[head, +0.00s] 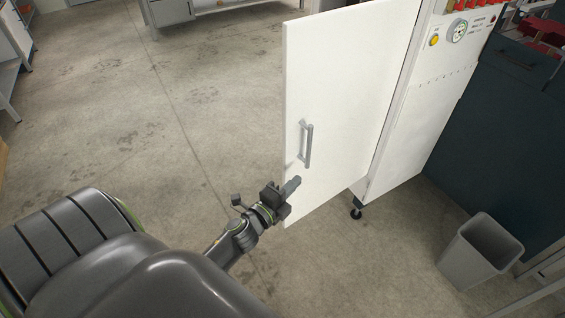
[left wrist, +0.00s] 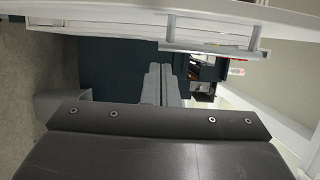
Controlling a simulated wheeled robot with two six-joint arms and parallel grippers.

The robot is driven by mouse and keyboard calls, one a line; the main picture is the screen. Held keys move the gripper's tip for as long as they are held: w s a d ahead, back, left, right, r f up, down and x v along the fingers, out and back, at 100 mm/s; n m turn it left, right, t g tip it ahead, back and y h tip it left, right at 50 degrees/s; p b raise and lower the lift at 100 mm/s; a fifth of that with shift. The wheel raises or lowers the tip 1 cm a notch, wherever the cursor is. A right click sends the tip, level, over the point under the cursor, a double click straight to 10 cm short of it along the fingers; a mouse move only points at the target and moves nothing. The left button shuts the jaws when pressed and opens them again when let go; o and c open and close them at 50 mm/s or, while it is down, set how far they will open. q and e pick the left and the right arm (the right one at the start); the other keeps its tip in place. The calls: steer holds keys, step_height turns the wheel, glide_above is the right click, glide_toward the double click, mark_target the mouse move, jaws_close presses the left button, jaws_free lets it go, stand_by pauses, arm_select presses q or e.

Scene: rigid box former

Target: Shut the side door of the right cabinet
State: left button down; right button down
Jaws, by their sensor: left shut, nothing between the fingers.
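The white side door (head: 330,110) stands open in the head view, swung out from the white cabinet (head: 408,130) on the right. A grey bar handle (head: 306,145) is on the door face towards me. My left gripper (head: 292,186) is shut and empty, in front of the lower free-edge part of the door, below the handle. I cannot tell whether it touches the door. In the left wrist view the shut fingers (left wrist: 160,84) point ahead, with a pale panel and a bar across the top. My right gripper is not in view.
A grey waste bin (head: 480,250) stands on the floor at the lower right, beside a dark blue cabinet (head: 510,110). The cabinet carries a gauge (head: 457,31) and a yellow button (head: 434,40). The concrete floor (head: 190,110) left of the door is clear.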

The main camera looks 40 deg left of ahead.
mark_target(291, 168)
arm_select(q)
steer(key=shift+w+a+b, duration=0.3)
steer(key=shift+w+a, duration=0.65)
steer(key=shift+w, duration=0.2)
steer(key=shift+w+a+b, duration=0.3)
steer(key=shift+w+a, duration=0.6)
steer(key=shift+w, duration=0.2)
steer(key=shift+a, duration=0.1)
